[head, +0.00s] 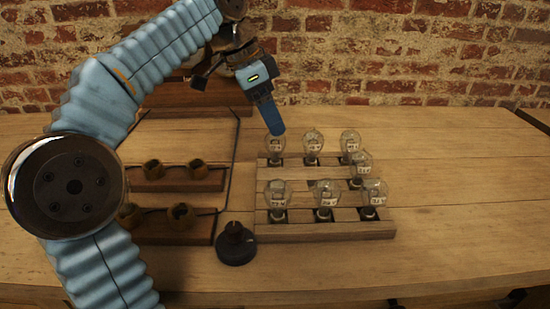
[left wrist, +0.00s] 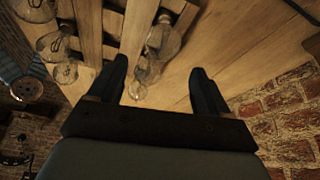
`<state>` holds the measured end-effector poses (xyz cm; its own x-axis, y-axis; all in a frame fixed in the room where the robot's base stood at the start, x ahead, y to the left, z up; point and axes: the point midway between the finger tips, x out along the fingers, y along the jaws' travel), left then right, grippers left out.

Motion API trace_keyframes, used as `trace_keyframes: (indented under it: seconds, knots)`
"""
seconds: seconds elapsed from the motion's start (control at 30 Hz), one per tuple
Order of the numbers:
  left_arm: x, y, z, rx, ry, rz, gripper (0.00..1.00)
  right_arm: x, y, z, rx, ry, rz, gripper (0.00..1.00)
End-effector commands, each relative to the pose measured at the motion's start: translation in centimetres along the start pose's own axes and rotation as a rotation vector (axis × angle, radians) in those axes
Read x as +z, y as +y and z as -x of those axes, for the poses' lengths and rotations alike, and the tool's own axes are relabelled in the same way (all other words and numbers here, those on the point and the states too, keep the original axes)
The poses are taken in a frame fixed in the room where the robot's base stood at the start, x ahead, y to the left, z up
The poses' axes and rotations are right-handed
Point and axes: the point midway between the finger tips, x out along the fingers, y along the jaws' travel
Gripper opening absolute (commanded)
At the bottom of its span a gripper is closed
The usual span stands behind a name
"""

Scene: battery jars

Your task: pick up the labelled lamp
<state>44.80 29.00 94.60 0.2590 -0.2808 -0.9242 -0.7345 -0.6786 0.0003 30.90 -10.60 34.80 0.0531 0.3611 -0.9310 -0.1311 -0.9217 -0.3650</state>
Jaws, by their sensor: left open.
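Several clear glass lamps with small white labels stand in a wooden rack (head: 340,233) on the table. The back row has a left lamp (head: 275,146), a middle lamp (head: 313,143) and a right lamp (head: 350,141). Another lamp (head: 361,163) stands just in front of the right one. The front row has lamps at left (head: 278,194), middle (head: 326,194) and right (head: 374,191). The label writing is too small to read surely. My left gripper (head: 274,122) is above the back-left lamp. In the left wrist view its fingers (left wrist: 160,82) are apart, with a lamp (left wrist: 144,70) visible beyond the gap.
Wooden blocks with brass-coloured sockets (head: 198,169) stand left of the rack. A dark round-based knob (head: 236,244) stands at the rack's front-left corner. A brick wall (head: 420,50) is behind the table. The tabletop (head: 470,190) to the right is clear.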

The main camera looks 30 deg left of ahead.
Motion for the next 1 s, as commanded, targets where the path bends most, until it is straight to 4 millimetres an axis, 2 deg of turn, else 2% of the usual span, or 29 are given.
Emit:
trace_keyframes:
  seconds: [0.17,0.43,0.53,0.73,0.77,1.0]
  knots:
    - [0.1,0.0,-1.5,0.000,0.000,0.000,0.78,0.0,0.2,-0.4,0.000,0.001,0.000,0.43]
    - [0.6,-0.3,-5.5,0.001,-0.001,0.001,0.78,0.0,0.4,-1.0,0.001,0.001,-0.001,0.43]
    - [0.5,-0.3,-6.2,0.001,-0.001,0.001,0.78,0.0,0.5,-1.1,0.001,0.002,-0.002,0.43]
    - [0.5,-0.3,-6.3,0.000,0.000,0.001,0.78,0.0,0.5,-1.0,0.001,0.002,-0.001,0.43]
    - [0.5,-0.3,-6.3,0.000,0.000,0.001,0.77,0.0,0.5,-1.0,0.001,0.002,-0.001,0.43]
    - [0.5,-0.3,-6.3,0.000,0.000,0.001,0.40,0.0,0.5,-1.0,0.001,0.002,-0.001,0.43]
